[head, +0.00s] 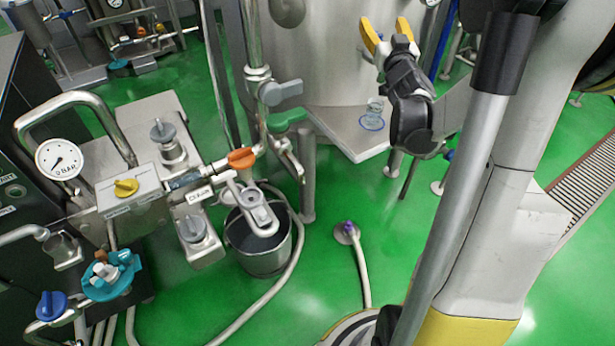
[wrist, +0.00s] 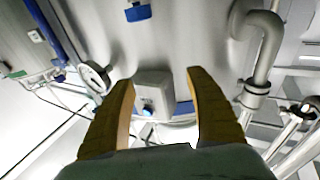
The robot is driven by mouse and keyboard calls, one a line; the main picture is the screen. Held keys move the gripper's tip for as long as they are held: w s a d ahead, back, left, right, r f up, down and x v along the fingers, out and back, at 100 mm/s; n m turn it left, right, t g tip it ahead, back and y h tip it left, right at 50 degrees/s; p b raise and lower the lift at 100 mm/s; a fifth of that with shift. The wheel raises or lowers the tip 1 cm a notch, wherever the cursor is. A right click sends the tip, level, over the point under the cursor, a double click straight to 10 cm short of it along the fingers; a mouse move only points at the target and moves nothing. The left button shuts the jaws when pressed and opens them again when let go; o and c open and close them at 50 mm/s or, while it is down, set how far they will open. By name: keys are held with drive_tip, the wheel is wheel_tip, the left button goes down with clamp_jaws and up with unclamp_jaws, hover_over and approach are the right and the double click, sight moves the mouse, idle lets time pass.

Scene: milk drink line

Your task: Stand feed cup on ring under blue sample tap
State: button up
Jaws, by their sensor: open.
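A small clear cup (head: 375,107) stands on the grey shelf by the large steel tank. A blue-edged ring mark (head: 371,123) shows around its foot; I cannot tell whether the cup is centred on it. My gripper (head: 387,32) is raised above and slightly right of the cup, with its yellow fingers apart and nothing between them. In the wrist view the open fingers (wrist: 163,105) point toward a pale box with a small blue part (wrist: 148,108). A blue fitting (wrist: 138,12) shows above it. I cannot tell which blue part is the sample tap. No cup is recognisable in the wrist view.
The steel tank (head: 330,60) rises behind the shelf (head: 345,138). Pipes with an orange handle (head: 242,158) and a green handle (head: 287,120) stand left of it. A bucket (head: 258,262) and hose are on the green floor. A pipe (wrist: 265,50) runs right of my fingers.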

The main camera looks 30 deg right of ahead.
drive_tip(key=s+a+g, duration=0.4)
drive_tip(key=s+a, duration=0.2)
drive_tip(key=a, duration=0.6)
drive_tip(key=s+a+f+n+g+y, duration=0.2)
drive_tip(key=s+a+f+g+y, duration=0.1)
drive_tip(key=s+a+f, duration=0.4)
drive_tip(key=s+a+f+n+g+y, duration=0.2)
drive_tip(key=s+a+f+g+y, duration=0.2)
drive_tip(key=s+a, duration=0.9)
wheel_tip(320, 180, down, 3)
drive_tip(key=shift+s+a+r+y, duration=0.15)
drive_tip(key=shift+a+y, duration=0.25)
drive_tip(key=shift+a, duration=0.75)
